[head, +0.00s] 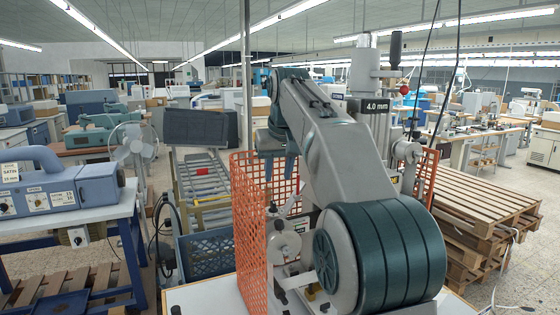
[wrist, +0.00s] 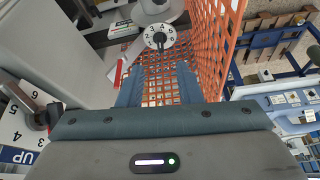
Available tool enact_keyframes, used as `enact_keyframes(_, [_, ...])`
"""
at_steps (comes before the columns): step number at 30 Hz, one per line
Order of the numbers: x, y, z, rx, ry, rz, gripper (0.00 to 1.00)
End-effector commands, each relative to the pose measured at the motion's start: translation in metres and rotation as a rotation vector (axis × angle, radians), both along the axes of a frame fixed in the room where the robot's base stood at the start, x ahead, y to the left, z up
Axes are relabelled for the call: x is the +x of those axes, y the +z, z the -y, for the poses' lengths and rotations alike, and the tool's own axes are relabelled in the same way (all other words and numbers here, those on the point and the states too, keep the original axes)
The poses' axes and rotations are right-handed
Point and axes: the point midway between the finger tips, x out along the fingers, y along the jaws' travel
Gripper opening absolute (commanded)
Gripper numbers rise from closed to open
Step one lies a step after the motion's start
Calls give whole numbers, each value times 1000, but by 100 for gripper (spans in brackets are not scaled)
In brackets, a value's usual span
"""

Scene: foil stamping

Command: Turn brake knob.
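The frames do not make clear which knob is the brake knob. In the wrist view a round white dial (wrist: 160,37) with black numbers and a dark pointer lies beyond my fingertips, beside orange mesh. A second numbered plate (wrist: 22,112) with a dark knob (wrist: 48,115) is at the left edge, above a blue "UP" label. In the head view pale round discs (head: 285,245) show on the machine behind the mesh. My gripper (head: 279,166) points down above the mesh guard, fingers apart. In the wrist view my gripper (wrist: 157,88) is empty and clear of the dial.
An orange mesh guard (head: 250,225) stands close around the machine's left side. A blue machine (head: 65,190) with knobs sits on a bench at left. Wooden pallets (head: 490,205) are stacked at right. A fan (head: 133,143) and a blue crate (head: 206,254) stand left of the guard.

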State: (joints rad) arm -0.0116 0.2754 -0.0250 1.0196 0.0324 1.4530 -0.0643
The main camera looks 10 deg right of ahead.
Motion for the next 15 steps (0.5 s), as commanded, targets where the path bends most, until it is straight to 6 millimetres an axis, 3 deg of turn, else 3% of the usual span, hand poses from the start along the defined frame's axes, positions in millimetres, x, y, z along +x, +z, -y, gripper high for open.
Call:
enact_keyframes(6, [-11,29,1,0,0,1,32])
enact_keyframes(15, [-15,35,1,0,0,-1,32])
